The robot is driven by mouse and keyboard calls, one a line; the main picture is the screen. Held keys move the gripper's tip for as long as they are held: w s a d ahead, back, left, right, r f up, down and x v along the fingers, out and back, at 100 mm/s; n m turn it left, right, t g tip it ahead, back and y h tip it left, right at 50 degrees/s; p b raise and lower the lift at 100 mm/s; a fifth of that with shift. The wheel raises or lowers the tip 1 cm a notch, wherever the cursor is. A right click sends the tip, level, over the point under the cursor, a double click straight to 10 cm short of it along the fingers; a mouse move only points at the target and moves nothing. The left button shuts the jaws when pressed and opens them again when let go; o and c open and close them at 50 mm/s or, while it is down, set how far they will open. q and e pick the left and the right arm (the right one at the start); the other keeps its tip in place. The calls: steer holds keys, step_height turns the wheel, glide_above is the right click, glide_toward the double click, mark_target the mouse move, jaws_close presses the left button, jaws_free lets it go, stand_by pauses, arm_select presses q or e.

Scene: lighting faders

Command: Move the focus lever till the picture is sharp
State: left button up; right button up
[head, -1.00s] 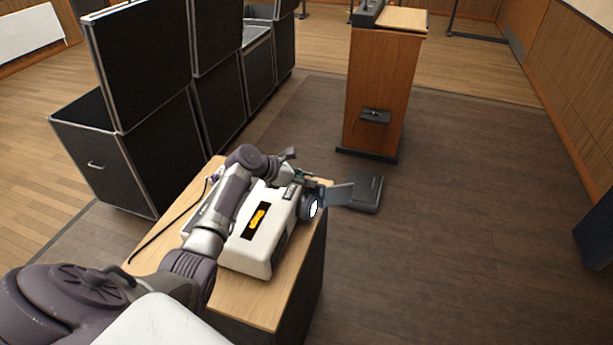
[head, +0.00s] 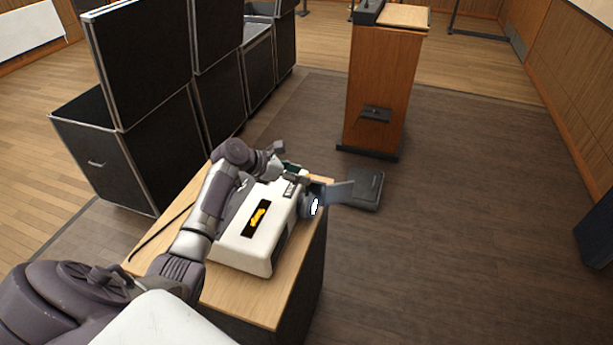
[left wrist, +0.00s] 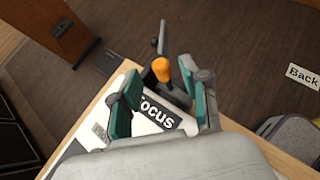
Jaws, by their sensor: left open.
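A white projector (head: 243,247) stands on a small wooden-topped stand, with its dark lens (head: 308,206) facing right and a flat grey flap beside it. In the left wrist view an orange-tipped lever (left wrist: 161,69) stands up just beyond a label reading "Focus" (left wrist: 160,112). My left gripper (head: 283,163) is over the far end of the projector. In the left wrist view the left gripper (left wrist: 161,92) is open, its green-padded fingers either side of the label, with the lever in line with the gap. Whether it touches the lever cannot be told. No projected picture shows.
The stand's wooden top (head: 262,305) has a bare front part, and a black cable (head: 160,234) runs along its left. Black cases (head: 160,135) are stacked at the left.

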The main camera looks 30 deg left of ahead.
arm_select(q)
steer(key=v, duration=0.8)
steer(key=shift+r, duration=0.15)
steer(key=shift+a, duration=0.1)
